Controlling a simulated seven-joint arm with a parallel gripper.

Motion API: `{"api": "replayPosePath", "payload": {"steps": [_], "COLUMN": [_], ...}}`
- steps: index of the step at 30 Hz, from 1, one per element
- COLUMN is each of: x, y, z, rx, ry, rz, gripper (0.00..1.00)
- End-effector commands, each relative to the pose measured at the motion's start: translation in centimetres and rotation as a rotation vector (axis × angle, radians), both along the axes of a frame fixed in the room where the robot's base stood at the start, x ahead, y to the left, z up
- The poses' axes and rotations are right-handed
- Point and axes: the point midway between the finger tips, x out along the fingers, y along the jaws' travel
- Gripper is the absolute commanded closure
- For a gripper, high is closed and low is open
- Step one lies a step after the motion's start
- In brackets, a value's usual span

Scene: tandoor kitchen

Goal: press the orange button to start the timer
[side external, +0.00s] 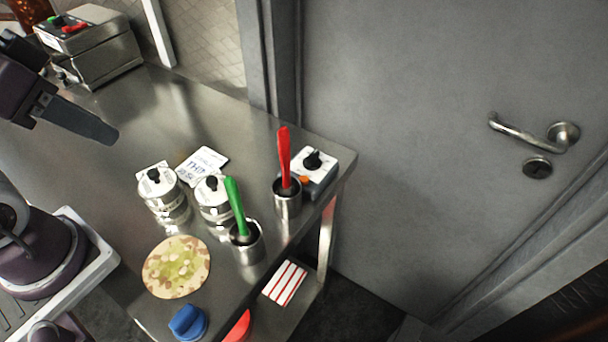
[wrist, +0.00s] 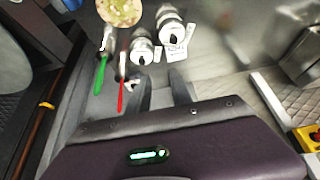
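The timer is a small white-and-grey box (side external: 318,172) with a black knob, at the table's right corner by the door in the side view. Its orange button (side external: 304,180) is on the front, just right of the red-handled utensil, which stands close in front of the box. My gripper (side external: 112,136) is at the upper left in the side view, above the table and far from the timer. In the wrist view my gripper (wrist: 163,84) shows two dark fingers spread apart with nothing between them. The timer is small and unclear there, close to the left finger.
Steel cups hold a red-handled utensil (side external: 284,158) and a green-handled one (side external: 236,207). Two metal canisters (side external: 163,197) (side external: 213,200) and a label card (side external: 203,164) stand left of them. A round patterned disc (side external: 176,267) lies in front. A steel appliance (side external: 92,50) stands at the back left.

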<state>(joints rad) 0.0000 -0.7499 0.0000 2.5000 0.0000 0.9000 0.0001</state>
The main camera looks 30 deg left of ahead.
Motion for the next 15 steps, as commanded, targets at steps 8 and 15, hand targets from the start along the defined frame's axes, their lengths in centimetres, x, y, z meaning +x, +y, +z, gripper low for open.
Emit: {"api": "replayPosePath", "payload": {"steps": [8, 15], "x": [0.0, 0.0], "y": [0.0, 0.0], "z": [0.0, 0.0], "rx": [0.0, 0.0], "ry": [0.0, 0.0], "rz": [0.0, 0.0], "gripper": [1.0, 1.0]}}
